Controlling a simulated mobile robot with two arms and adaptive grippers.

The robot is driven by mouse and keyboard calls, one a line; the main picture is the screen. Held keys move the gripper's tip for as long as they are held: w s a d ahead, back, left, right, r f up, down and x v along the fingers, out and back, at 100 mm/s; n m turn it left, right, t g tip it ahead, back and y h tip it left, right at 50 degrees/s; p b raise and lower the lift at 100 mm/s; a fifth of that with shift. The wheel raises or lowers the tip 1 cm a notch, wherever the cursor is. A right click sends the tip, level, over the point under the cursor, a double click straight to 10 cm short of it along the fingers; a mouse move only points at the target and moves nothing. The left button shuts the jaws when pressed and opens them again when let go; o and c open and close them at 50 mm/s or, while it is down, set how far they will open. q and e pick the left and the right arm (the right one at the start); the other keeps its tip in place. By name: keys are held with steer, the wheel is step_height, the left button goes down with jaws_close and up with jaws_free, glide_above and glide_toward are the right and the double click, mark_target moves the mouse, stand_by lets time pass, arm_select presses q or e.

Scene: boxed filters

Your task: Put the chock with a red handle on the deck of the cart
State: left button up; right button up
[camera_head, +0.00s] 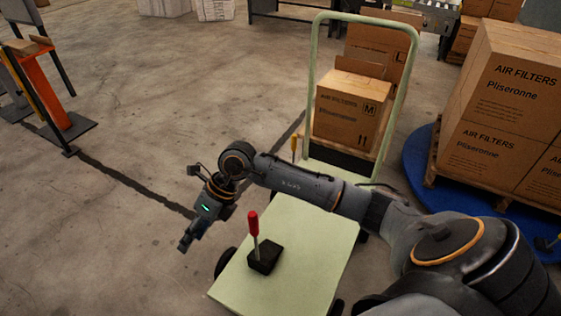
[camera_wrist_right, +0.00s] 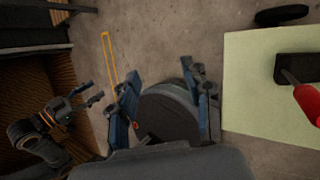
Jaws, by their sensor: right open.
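The black chock (camera_head: 265,257) with an upright red handle (camera_head: 253,222) rests on the pale green deck (camera_head: 318,240) of the cart. In the right wrist view the chock (camera_wrist_right: 292,66) and its red handle (camera_wrist_right: 308,103) are at the right edge, partly cut off, on the deck (camera_wrist_right: 250,95). My right gripper (camera_head: 186,240) is past the deck's left side, apart from the chock. Its fingers (camera_wrist_right: 163,90) are spread with nothing between them. My left gripper (camera_wrist_right: 82,100) appears at the left of the right wrist view; its jaws are unclear.
Cartons (camera_head: 350,108) stand at the cart's far end, by its upright handle frame (camera_head: 312,70). A yellow handle (camera_head: 294,146) shows behind my right arm. Stacked air filter boxes (camera_head: 505,110) stand right on a blue base (camera_head: 420,160). An orange-posted stand (camera_head: 45,92) is left. Floor between is clear.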

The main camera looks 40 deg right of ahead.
steer(key=s+a+r+m+t+y, duration=0.2)
steer(key=a+r+y, duration=0.6)
steer(key=a+r, duration=0.15)
step_height(320, 180, up, 8)
steer(key=w+f+m+t+y, duration=0.1)
steer(key=w+m+t+y, duration=0.1)
steer(key=m+t, duration=0.6)
steer(key=w+d+f+m+t+h, duration=0.25)
steer(key=d+m+t+h, duration=0.65)
steer(key=d+m+h, duration=0.65)
steer(key=s+d+f+m+g+h, duration=0.35)
steer(key=f+m+g, duration=0.25)
steer(key=f+m, duration=0.45)
steer(key=s+f+m+g+y, duration=0.1)
steer(key=s+f+g, duration=0.4)
steer(key=s, duration=0.5)
steer(key=s+f+m+g+y, duration=0.1)
steer(key=s+f+m+g, duration=0.1)
steer(key=s+f+g, duration=0.3)
steer(key=s+f, duration=0.4)
steer(key=s, duration=0.2)
steer(key=shift+s+a+g, duration=0.15)
steer(key=shift+a+g, duration=0.1)
steer(key=shift+g, duration=0.15)
